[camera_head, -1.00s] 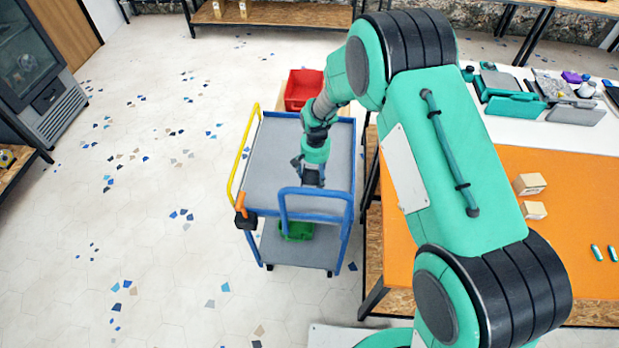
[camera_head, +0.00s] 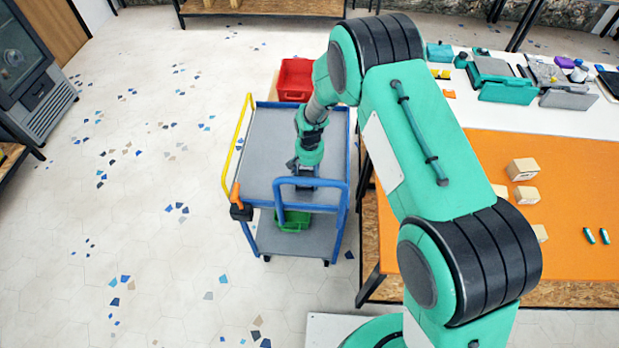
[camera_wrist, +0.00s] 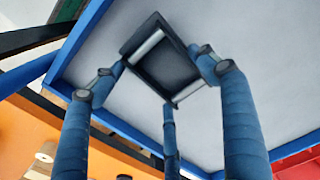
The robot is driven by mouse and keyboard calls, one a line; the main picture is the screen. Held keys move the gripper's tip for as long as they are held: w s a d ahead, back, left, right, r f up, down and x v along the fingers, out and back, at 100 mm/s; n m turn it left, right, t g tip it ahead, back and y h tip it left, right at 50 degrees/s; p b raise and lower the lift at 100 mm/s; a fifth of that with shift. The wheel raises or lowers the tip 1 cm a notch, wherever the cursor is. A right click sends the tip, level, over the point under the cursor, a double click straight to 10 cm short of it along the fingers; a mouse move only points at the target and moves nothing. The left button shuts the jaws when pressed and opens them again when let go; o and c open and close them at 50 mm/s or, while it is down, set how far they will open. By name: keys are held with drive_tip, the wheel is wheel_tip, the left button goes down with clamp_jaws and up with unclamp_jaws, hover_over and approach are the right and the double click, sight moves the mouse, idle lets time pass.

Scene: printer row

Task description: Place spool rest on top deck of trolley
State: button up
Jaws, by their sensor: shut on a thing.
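The spool rest (camera_wrist: 168,62) is a dark rectangular frame with pale metal rollers, seen in the wrist view between my blue fingers. My gripper (camera_wrist: 155,78) is shut on it. In the head view my gripper (camera_head: 304,172) points down over the grey top deck (camera_head: 268,150) of the trolley, near its front end by the blue handle bar. The spool rest is mostly hidden there by my gripper and the bar. It is over or on the deck; I cannot tell whether it touches.
The trolley has a blue rim, a yellow side rail (camera_head: 236,145) and a lower deck with a green bin (camera_head: 292,220). A red bin (camera_head: 296,78) stands behind it. An orange-topped table (camera_head: 485,170) with small boxes is close on the right. Floor on the left is clear.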

drive_tip(key=shift+f, duration=1)
drive_tip(key=shift+f, duration=0.2)
drive_tip(key=o, duration=1.5)
drive_tip(key=shift+o, duration=0.2)
drive_tip(key=shift+r, duration=0.1)
wheel_tip(320, 180, up, 12)
drive_tip(key=shift+r, duration=0.1)
